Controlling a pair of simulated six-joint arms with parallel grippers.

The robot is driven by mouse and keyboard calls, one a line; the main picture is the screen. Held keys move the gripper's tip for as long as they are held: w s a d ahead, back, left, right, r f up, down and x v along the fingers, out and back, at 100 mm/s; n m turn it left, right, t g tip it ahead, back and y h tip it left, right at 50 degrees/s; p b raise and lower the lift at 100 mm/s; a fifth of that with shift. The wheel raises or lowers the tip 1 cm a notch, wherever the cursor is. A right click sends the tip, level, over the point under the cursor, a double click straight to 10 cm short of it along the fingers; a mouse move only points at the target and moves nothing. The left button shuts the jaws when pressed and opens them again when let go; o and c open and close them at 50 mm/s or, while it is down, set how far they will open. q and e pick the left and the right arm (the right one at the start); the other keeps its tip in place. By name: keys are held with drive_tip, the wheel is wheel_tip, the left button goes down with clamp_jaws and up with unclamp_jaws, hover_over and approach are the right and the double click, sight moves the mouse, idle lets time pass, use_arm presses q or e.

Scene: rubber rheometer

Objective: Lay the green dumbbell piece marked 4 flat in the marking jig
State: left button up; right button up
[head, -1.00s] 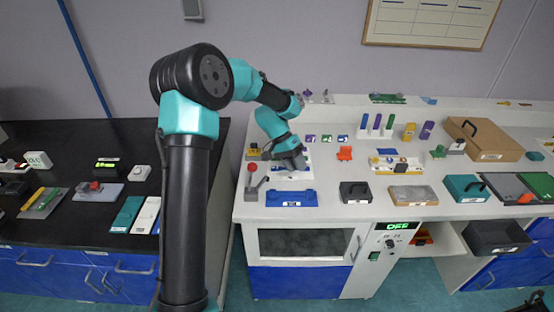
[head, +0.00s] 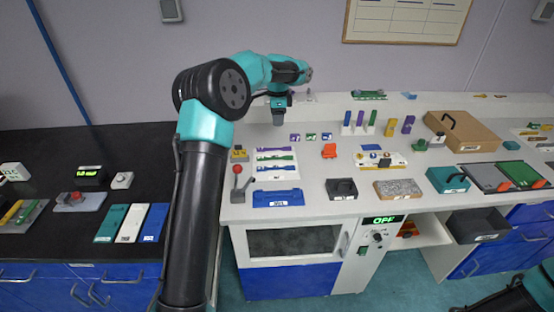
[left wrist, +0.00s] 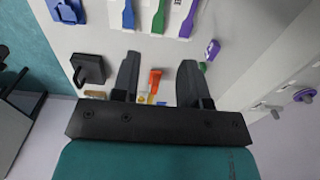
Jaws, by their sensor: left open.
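A green dumbbell piece (head: 277,161) lies on a white sheet (head: 262,178) between a purple and a blue one. It also shows at the top of the left wrist view (left wrist: 158,18). Its mark is too small to read. A blue labelled block (head: 278,198) lies in front of the sheet, and its corner shows in the left wrist view (left wrist: 67,10). I cannot tell whether it is the marking jig. My left gripper (head: 279,122) is raised behind the sheet, apart from the pieces. Its fingers (left wrist: 158,65) are open and empty. My right gripper is not in view.
A red-knobbed lever (head: 238,170) stands left of the sheet. Several upright coloured pieces (head: 371,122) stand further back. Small numbered tiles (head: 311,137) lie behind the sheet.

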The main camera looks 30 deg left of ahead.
use_arm(q)
drive_tip(key=shift+f, duration=0.1)
hover_over(277, 158)
wheel_tip(277, 158, down, 12)
drive_tip(key=shift+d, duration=0.1)
idle(0.5)
drive_tip(key=shift+f, duration=0.1)
drive_tip(key=shift+w+f, duration=0.15)
drive_tip(key=shift+f, duration=1.15)
drive_tip(key=shift+w+f, duration=0.1)
drive_tip(key=shift+f, duration=1.15)
drive_tip(key=shift+f, duration=0.2)
clamp_jaws()
